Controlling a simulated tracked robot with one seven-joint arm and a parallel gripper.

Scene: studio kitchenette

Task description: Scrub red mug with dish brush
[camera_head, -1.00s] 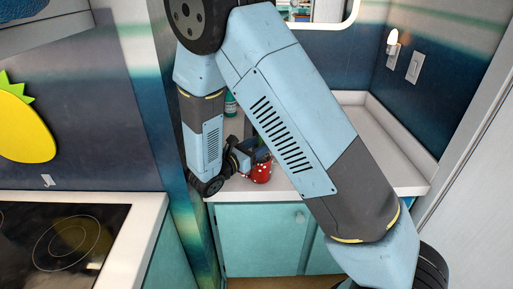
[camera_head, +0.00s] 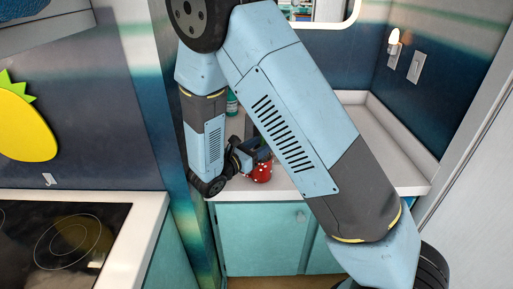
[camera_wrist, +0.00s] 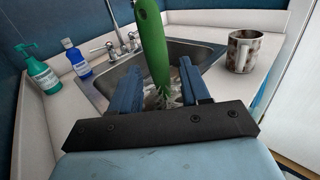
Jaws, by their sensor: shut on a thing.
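A green dish brush (camera_wrist: 152,45) stands between the two blue fingers of my gripper (camera_wrist: 160,68) in the wrist view, its handle rising out of the top of the frame. My gripper is shut on it. Pale bristles show low between the fingers, partly hidden. In the head view, a red mug with white spots (camera_head: 262,173) is at the counter's front edge, just below my gripper (camera_head: 262,153). My gripper covers part of it. I cannot tell whether the brush touches it. The red mug is not clearly seen in the wrist view.
A metal sink (camera_wrist: 205,53) with a faucet (camera_wrist: 108,47) lies beyond my gripper. A brown-and-white blotched mug (camera_wrist: 241,52) stands right of it. The right countertop (camera_head: 395,165) is clear.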

